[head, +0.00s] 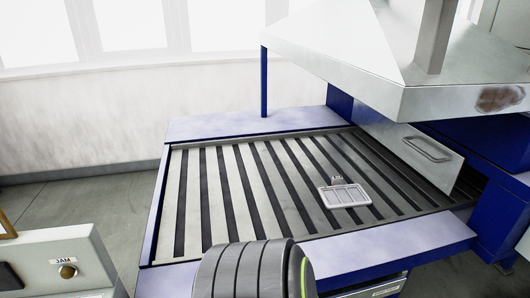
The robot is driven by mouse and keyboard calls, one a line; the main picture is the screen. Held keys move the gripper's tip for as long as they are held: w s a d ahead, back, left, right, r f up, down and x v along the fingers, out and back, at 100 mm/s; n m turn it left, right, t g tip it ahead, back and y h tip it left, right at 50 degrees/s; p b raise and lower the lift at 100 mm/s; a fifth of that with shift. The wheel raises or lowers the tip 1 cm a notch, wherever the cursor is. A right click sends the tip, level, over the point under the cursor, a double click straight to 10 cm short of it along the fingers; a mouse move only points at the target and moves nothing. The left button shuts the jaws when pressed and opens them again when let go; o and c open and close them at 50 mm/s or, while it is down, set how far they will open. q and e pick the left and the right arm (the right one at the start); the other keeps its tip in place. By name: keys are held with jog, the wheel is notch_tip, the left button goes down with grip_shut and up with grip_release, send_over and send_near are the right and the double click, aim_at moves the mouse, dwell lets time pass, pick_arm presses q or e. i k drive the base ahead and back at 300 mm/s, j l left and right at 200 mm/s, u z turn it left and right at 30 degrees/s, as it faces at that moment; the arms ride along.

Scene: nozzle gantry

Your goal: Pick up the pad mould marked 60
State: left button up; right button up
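A pale pad mould (347,197) with several compartments lies on the slatted bed (232,186), right of its middle. A small tab sticks up at its far edge; any number on it is too small to read. Nothing is touching the mould. Neither of my grippers shows in the head view.
A large pale hood (350,45) overhangs the back right of the bed, with a handled panel (425,155) below it. A blue post (264,85) stands at the back. A cabinet with a knob labelled JAM (68,271) is at lower left. The bed's left part is clear.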

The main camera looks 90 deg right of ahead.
aim_at(339, 195)
jog(key=z, duration=3.4)
